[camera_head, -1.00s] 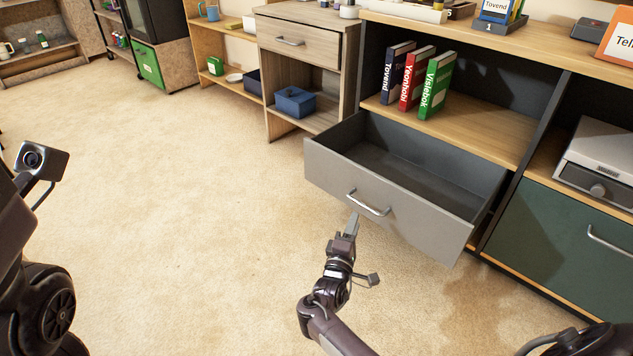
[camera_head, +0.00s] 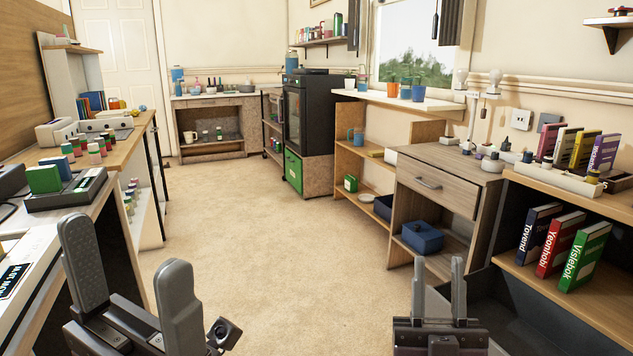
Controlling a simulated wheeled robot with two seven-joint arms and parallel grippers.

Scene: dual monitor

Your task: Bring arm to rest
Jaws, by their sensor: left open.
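My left gripper (camera_head: 130,285) is raised at the lower left, its two grey fingers spread wide with nothing between them. My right gripper (camera_head: 438,285) points up at the bottom, right of the middle. Its two fingers stand apart with an empty gap between them. The dark drawer (camera_head: 507,312) is pulled out at the lower right, below the shelf with books. Its handle is out of view, and the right gripper covers part of that area in the picture.
A wooden cabinet (camera_head: 440,190) with a blue box (camera_head: 422,238) inside is at the right. Books (camera_head: 584,258) stand on the shelf at the far right. The carpet (camera_head: 290,240) in the middle is clear.

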